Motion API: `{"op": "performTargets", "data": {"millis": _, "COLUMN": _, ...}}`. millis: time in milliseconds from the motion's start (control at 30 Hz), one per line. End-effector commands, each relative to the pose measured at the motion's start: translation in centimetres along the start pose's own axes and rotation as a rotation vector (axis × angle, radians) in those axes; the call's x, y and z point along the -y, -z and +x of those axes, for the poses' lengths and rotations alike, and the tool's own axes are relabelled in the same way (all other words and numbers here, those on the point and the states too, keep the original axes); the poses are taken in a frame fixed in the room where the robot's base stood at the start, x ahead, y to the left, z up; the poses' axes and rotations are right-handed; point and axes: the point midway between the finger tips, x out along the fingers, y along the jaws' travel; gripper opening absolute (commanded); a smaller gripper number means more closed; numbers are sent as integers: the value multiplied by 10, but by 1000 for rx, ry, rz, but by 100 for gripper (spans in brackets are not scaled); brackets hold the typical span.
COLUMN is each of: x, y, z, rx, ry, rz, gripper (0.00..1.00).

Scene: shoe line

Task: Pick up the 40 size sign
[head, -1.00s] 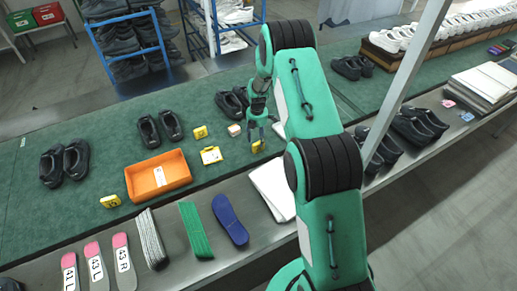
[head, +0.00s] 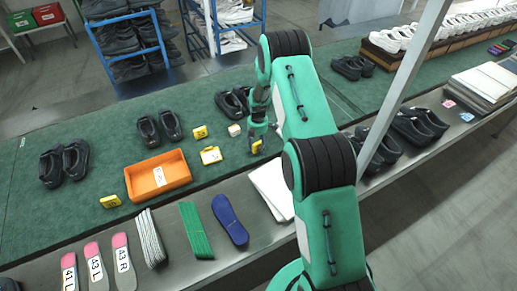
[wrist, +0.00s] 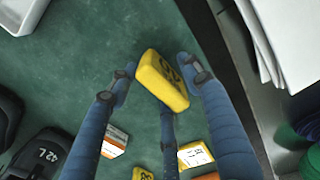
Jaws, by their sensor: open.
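A yellow size sign (wrist: 160,82) stands between the fingers of my gripper (wrist: 156,82) in the wrist view. Dark digits show on its right face, but I cannot read them clearly. My gripper is open, with one finger on either side of the sign and a third finger below it in the picture. In the head view my gripper (head: 257,136) is low over the green belt, at the yellow sign (head: 257,147), partly hiding it. Whether any finger touches the sign I cannot tell.
Other yellow signs (head: 200,132) (head: 211,155) (head: 110,201) and a small white block (head: 235,130) sit on the belt (head: 95,135). An orange tray (head: 170,185) is to the left. Black shoes (head: 232,102) are close behind my gripper. White sheets (head: 270,187) lie on the metal ledge.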

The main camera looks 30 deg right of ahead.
Motion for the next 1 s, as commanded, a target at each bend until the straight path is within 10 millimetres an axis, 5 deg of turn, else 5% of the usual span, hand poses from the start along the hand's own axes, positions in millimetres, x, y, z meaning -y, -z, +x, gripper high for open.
{"op": "performTargets", "data": {"millis": 633, "x": 0, "y": 0, "z": 4, "rx": 0, "ry": 0, "rz": 0, "gripper": 49}}
{"op": "performTargets", "data": {"millis": 867, "x": 0, "y": 0, "z": 4, "rx": 0, "ry": 0, "rz": 0, "gripper": 3}}
{"op": "performTargets", "data": {"millis": 1000, "x": 0, "y": 0, "z": 4, "rx": 0, "ry": -1, "rz": 0, "gripper": 0}}
